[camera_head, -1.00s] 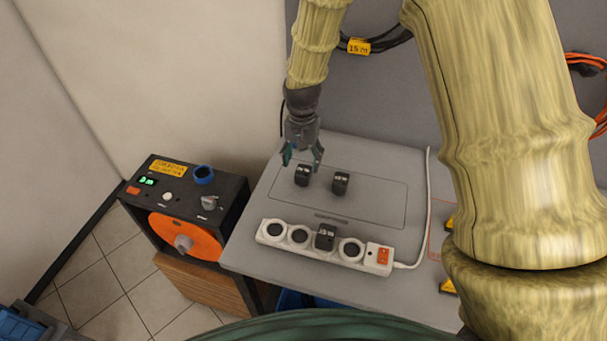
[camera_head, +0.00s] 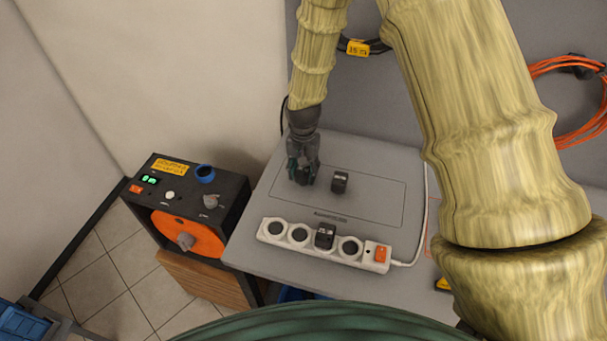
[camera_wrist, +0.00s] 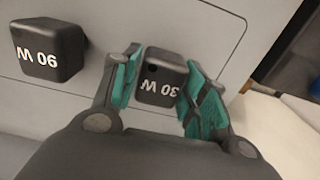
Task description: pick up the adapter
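My gripper (camera_head: 304,178) is low over the grey table panel, with its green-padded fingers on both sides of a small black adapter marked 30 W (camera_wrist: 161,80). In the wrist view the fingers (camera_wrist: 163,85) appear shut on it, pads against its sides. In the head view the fingers mostly hide this adapter. A second black adapter (camera_head: 340,182), marked 90 W in the wrist view (camera_wrist: 48,50), stands on the panel beside it. A third black adapter (camera_head: 325,235) sits in the white power strip.
The white power strip (camera_head: 300,239) with round sockets and an orange switch (camera_head: 380,254) lies near the table's front edge. A black box with an orange reel (camera_head: 187,236) stands left of the table. Coiled orange cable (camera_head: 535,105) hangs on the wall.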

